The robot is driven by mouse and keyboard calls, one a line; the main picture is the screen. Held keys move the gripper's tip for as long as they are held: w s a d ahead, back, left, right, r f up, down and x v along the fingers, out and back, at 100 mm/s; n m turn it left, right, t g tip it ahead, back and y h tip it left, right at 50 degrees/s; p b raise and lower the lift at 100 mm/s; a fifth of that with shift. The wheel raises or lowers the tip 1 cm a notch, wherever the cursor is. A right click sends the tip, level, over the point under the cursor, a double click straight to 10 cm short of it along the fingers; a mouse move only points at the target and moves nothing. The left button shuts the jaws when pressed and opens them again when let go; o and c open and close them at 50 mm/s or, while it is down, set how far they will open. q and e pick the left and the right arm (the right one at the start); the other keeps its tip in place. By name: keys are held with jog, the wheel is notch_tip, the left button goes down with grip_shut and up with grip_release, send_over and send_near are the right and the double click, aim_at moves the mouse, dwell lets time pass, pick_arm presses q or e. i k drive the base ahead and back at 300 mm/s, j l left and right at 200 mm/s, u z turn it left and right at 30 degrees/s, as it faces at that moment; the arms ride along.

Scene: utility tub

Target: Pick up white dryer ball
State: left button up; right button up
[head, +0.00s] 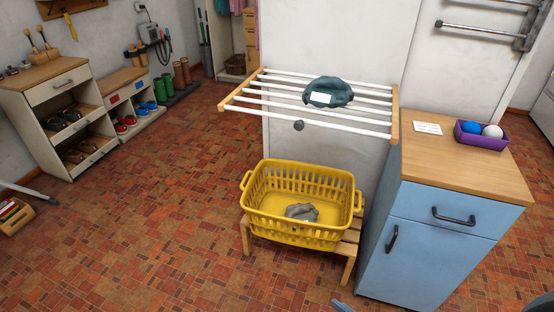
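The white dryer ball (492,131) sits in a small purple tray (479,142) on the wooden top of the blue cabinet. A blue ball (471,127) lies in the same tray, just left of it. The tray stands near the back right of the cabinet top. Neither of my grippers can be made out in the head view. A small blue-grey piece shows at the bottom edge, but I cannot tell what it is.

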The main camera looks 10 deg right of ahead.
aim_at(493, 130)
jog(key=z, duration=1.75)
jog(key=i+l+u, duration=0.1)
jog(key=u, duration=0.3)
jog(key=l+u, duration=0.4)
jog(key=i+l+u, duration=0.1)
jog(key=u, duration=0.25)
jog(key=l+u, duration=0.35)
jog(key=l, duration=0.75)
